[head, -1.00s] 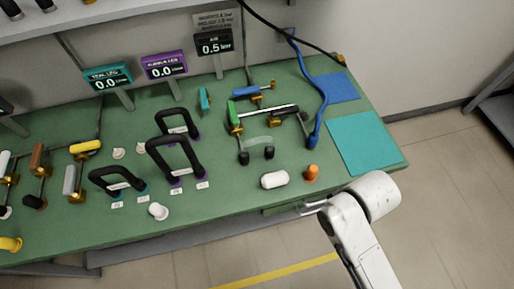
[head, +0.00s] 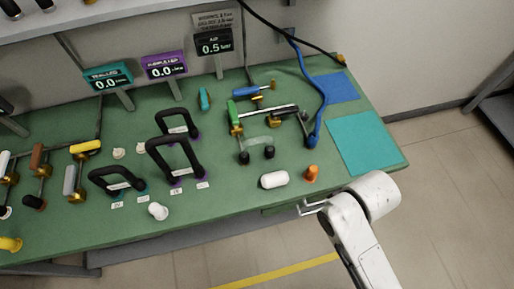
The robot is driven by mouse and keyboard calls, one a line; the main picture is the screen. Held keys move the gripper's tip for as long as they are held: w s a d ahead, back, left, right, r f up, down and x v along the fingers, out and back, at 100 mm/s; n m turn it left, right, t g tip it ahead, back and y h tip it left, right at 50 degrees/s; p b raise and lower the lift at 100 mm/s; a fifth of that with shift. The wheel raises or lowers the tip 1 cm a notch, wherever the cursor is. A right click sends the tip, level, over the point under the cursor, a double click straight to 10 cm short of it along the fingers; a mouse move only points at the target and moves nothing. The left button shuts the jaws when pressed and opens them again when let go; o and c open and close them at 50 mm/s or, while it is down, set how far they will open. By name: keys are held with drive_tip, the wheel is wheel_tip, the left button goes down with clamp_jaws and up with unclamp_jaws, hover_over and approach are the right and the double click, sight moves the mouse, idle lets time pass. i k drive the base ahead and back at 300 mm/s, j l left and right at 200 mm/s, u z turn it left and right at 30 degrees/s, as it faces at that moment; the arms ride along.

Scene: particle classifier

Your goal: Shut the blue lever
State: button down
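The blue lever (head: 246,91) is at the back of the green bench, right of centre, on a brass fitting. It lies roughly level, pointing left and right in the picture. My gripper (head: 311,208) is at the bench's front edge, well in front of the blue lever and to its right, apart from it. Its fingers are small and seen edge-on, so their opening is unclear. Nothing shows held in it.
A green-handled lever (head: 234,112) and a black-and-white bar (head: 268,112) lie just in front of the blue lever. A blue hose (head: 322,98) runs down to their right. Black hoop handles (head: 174,157), a white cylinder (head: 273,180) and an orange knob (head: 311,173) stand nearer the front.

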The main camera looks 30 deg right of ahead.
sight(255, 89)
drive_tip(key=i+j, duration=0.15)
drive_tip(key=j, duration=0.15)
drive_tip(key=i+j, duration=0.15)
drive_tip(key=j, duration=0.2)
drive_tip(key=i+j, duration=0.15)
drive_tip(key=j, duration=0.15)
drive_tip(key=i+j, duration=0.15)
drive_tip(key=j, duration=0.2)
drive_tip(key=i+l, duration=0.1)
drive_tip(key=l, duration=0.2)
drive_tip(key=i+l, duration=0.15)
drive_tip(key=l, duration=0.2)
